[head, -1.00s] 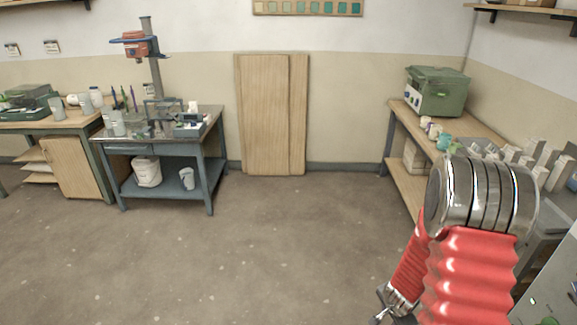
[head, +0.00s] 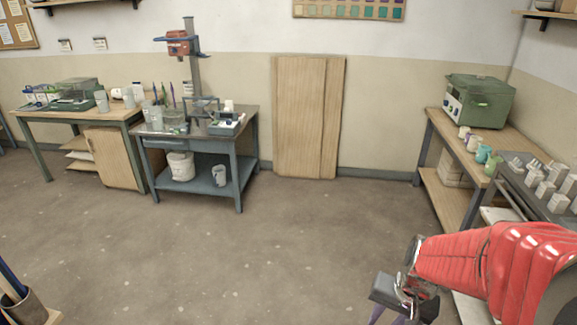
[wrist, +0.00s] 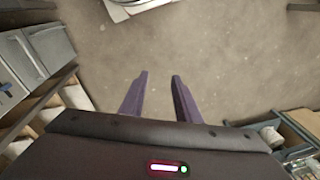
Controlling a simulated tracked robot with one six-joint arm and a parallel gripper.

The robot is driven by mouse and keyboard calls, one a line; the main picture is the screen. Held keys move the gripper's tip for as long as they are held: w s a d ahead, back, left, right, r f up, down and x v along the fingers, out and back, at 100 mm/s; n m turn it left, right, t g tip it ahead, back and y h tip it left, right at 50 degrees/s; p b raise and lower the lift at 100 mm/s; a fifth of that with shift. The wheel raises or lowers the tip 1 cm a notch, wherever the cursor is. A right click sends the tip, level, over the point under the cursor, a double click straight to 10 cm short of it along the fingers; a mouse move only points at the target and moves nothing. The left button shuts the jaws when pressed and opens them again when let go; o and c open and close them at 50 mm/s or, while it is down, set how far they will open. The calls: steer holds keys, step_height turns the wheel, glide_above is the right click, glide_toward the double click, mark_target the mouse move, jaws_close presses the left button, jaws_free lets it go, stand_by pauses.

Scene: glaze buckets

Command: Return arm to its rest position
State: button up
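My arm, red with metal joints, reaches in from the lower right of the head view. My gripper (head: 390,314) hangs at its end, over the floor in front of the right-hand bench, with only the upper part of its purple fingers in the picture. In the wrist view my gripper (wrist: 157,84) points at the bare concrete floor (wrist: 200,50). Its two purple fingers stand apart with nothing between them.
The wooden bench (head: 428,120) at the right carries a green kiln (head: 482,103) and small cups. A blue steel table (head: 245,155) stands at the back left, with a white bucket (head: 181,166) on its lower shelf. The middle floor is clear.

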steer(key=s+a+r+n+t, duration=0.2)
steer(key=s+a+r, duration=0.1)
steer(key=r, duration=0.6)
steer(key=s+a+r+n+t+h, duration=0.1)
steer(key=s+a+r+n, duration=0.2)
steer(key=s+r, duration=0.2)
step_height(320, 180, up, 4)
steer(key=shift+s+a+f+t, duration=0.1)
steer(key=shift+s+a+t, duration=0.05)
steer(key=shift+t, duration=0.25)
